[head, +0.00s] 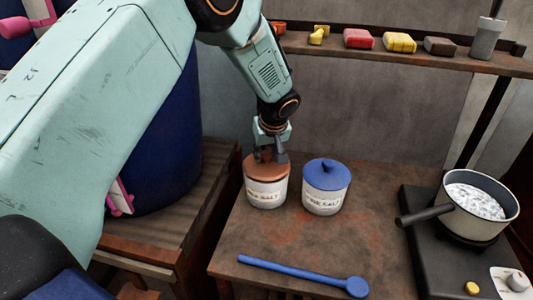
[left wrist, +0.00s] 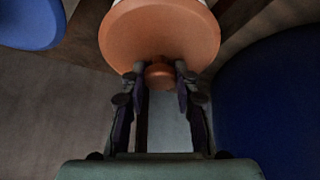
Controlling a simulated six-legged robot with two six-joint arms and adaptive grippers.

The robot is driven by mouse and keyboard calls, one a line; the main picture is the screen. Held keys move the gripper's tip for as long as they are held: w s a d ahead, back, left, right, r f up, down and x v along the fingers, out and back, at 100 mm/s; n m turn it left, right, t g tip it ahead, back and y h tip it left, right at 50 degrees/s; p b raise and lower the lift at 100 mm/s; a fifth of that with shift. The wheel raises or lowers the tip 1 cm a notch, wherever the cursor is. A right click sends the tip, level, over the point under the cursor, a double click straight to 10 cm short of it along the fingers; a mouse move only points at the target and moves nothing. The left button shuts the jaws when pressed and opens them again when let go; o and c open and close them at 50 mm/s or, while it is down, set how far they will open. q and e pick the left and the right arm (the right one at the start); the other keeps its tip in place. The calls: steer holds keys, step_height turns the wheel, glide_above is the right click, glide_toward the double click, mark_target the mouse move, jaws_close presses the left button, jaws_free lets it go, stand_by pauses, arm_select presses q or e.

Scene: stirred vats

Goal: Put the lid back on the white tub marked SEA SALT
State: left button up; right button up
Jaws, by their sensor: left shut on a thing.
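A white tub (head: 266,196) with a label partly legible as "SALT" stands on the brown table. An orange-brown lid (head: 255,172) lies on its top; I cannot tell whether it is fully seated. My left gripper (head: 268,155) comes down from above and is shut on the lid's knob. In the left wrist view the fingers of the gripper (left wrist: 160,85) stand on both sides of the round knob (left wrist: 160,76) of the lid (left wrist: 160,35). A second white tub (head: 323,202) with a blue lid (head: 327,174) stands just right of it. My right gripper is not in view.
A blue spoon (head: 300,275) lies along the table's front. A pot (head: 481,208) of white contents sits on a dark stove (head: 425,255) at right. A shelf (head: 420,57) with coloured blocks runs behind. A large blue vat (head: 165,150) stands left.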

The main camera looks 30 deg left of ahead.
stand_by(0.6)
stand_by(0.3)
arm_select(q)
steer(key=o, duration=1.1)
steer(key=shift+o, duration=0.3)
steer(key=o, duration=0.5)
steer(key=shift+c, duration=0.2)
steer(key=shift+r, duration=0.15)
steer(key=shift+r+p, duration=2.25)
steer(key=shift+r, duration=1.15)
